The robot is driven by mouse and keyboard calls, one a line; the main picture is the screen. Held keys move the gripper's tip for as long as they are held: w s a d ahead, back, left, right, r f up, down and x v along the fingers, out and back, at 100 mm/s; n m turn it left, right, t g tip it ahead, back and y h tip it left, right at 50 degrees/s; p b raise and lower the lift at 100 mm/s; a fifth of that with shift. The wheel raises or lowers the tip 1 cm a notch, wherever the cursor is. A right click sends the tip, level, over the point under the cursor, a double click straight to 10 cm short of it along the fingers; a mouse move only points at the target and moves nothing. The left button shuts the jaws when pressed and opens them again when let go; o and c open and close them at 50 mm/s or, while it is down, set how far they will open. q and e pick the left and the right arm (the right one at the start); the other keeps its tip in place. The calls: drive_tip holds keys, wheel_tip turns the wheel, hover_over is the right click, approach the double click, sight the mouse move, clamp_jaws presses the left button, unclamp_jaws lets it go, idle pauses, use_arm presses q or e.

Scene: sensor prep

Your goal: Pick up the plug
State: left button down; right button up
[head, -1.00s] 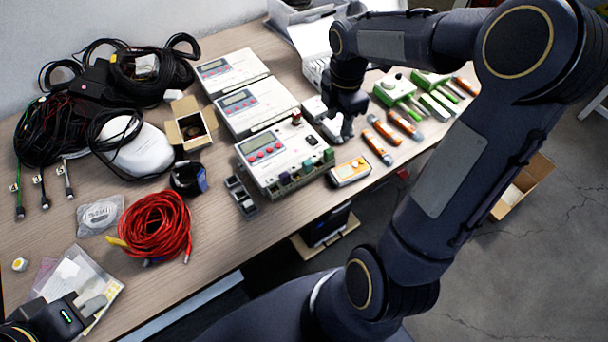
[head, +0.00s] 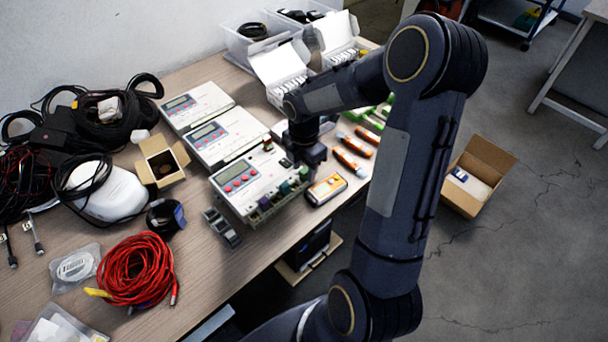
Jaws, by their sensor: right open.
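My right gripper (head: 309,160) points down at the right edge of the nearest white meter box (head: 228,199), above the table. Its jaws are open; the arm partly hides what lies under and behind them. Small coloured plug-like connectors (head: 285,187) line that box's front edge. A small black piece (head: 286,162) sits on its top, left of the gripper. Cable ends with dark connectors (head: 38,246) lie at the far left. I cannot tell which of these is the plug. My left gripper is out of view.
A red cable coil (head: 137,270), a small carton (head: 162,166) and black cables (head: 103,115) crowd the left. An open cardboard box (head: 462,204) stands on the floor.

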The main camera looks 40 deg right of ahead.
clamp_jaws()
drive_tip(key=shift+r, duration=0.1)
